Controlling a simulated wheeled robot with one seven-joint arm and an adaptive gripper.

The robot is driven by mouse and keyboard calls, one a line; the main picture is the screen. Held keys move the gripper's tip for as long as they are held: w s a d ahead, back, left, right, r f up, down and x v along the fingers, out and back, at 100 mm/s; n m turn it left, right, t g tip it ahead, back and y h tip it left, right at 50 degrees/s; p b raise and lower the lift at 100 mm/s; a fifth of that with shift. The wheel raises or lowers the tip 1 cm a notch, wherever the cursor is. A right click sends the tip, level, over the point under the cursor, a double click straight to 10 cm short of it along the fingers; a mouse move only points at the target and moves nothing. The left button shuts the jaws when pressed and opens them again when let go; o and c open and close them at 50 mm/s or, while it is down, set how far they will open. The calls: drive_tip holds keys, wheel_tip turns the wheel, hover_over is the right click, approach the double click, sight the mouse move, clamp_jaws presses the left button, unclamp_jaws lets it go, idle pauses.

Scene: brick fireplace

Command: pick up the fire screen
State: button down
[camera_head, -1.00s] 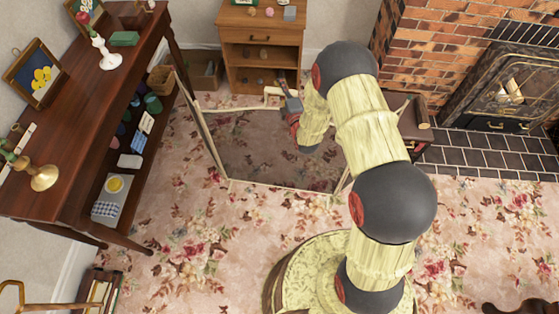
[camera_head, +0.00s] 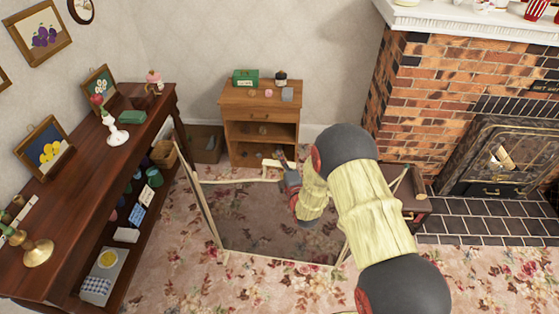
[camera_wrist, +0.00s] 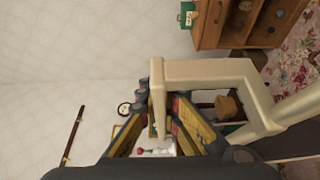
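The fire screen (camera_head: 280,220) stands on the floral carpet in the head view. It has a dark see-through mesh, a pale cream frame, a side wing on the left and a small handle on its top edge. My gripper (camera_head: 288,172) is at that handle. In the wrist view the cream handle (camera_wrist: 205,71) is large and close, and its end bar passes between the fingers of my gripper (camera_wrist: 162,108). The fingertips close in on both sides of the bar and look shut on it. My arm hides the right part of the screen in the head view.
A long dark table (camera_head: 95,195) with ornaments stands close on the left. A small wooden cabinet (camera_head: 262,100) is behind the screen. A dark box (camera_head: 405,190) and the brick fireplace (camera_head: 440,85) are on the right. Carpet is clear in front of the fireplace tiles.

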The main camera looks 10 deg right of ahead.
drive_tip(key=s+r, duration=0.1)
drive_tip(key=r, duration=0.1)
drive_tip(key=s+a+r+p, duration=0.1)
drive_tip(key=s+r, duration=0.1)
drive_tip(key=s+r+p, duration=0.1)
drive_tip(key=r, duration=0.1)
drive_tip(key=shift+s+a+r, duration=0.1)
drive_tip(key=shift+s+a, duration=0.2)
drive_tip(key=shift+s, duration=0.05)
drive_tip(key=s+a+r+p, duration=0.2)
drive_tip(key=s+r, duration=0.1)
drive_tip(key=s, duration=0.5)
drive_tip(key=shift+a+r, duration=0.15)
drive_tip(key=shift+a, duration=0.1)
drive_tip(key=shift+r, duration=0.1)
drive_tip(key=w+r+p, duration=0.2)
drive_tip(key=r+p, duration=0.4)
drive_tip(key=r, duration=0.7)
drive_tip(key=w+r+n+y+p, duration=0.1)
drive_tip(key=r+p, duration=0.5)
drive_tip(key=r, duration=0.8)
drive_tip(key=shift+w+d, duration=0.45)
drive_tip(key=shift+w, duration=0.05)
